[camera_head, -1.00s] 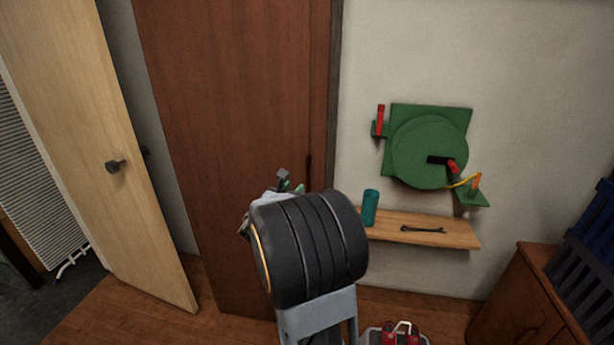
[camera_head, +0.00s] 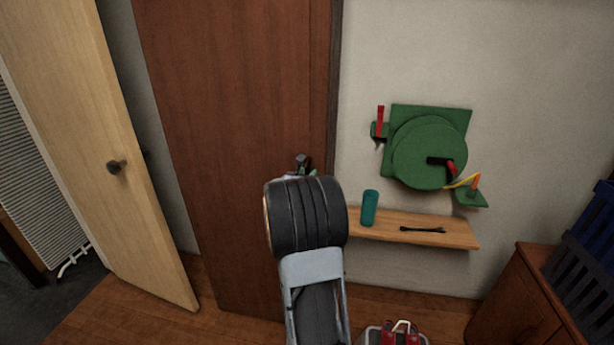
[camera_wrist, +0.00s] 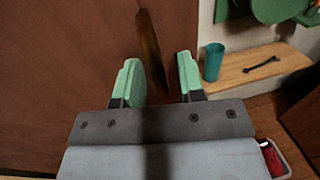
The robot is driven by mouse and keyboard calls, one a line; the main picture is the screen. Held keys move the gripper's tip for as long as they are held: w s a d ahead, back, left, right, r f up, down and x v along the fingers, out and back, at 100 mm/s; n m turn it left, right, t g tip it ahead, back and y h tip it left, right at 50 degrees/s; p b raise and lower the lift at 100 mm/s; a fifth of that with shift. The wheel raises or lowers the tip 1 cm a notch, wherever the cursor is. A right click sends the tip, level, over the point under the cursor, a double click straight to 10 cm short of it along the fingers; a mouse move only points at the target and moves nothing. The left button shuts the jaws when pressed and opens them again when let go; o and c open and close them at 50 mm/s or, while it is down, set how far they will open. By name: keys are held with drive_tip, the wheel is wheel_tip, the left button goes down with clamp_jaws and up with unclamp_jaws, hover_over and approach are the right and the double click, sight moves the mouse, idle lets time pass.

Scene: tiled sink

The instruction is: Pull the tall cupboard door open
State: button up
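The tall cupboard door (camera_head: 225,110) is a reddish-brown wooden panel and looks closed. It fills the left of the wrist view (camera_wrist: 55,70). Its long, dark vertical handle (camera_wrist: 150,50) is near the door's right edge. My gripper (camera_wrist: 159,78) has two pale green fingers, spread apart with nothing gripped. In the wrist view the handle's lower part lies between the fingers, nearer the left one; I cannot tell how far beyond the tips it is. In the head view my gripper (camera_head: 306,168) is in front of the door's right edge, and my wrist hides much of it.
A pale wooden door (camera_head: 95,130) stands at the left. Right of the cupboard, a wall shelf (camera_head: 455,236) holds a teal cup (camera_head: 369,208) and a wrench (camera_head: 422,230). A green wall fixture (camera_head: 430,150) is above. A brown cabinet (camera_head: 515,300) stands at lower right.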

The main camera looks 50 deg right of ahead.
drive_tip(key=shift+c, duration=0.3)
clamp_jaws()
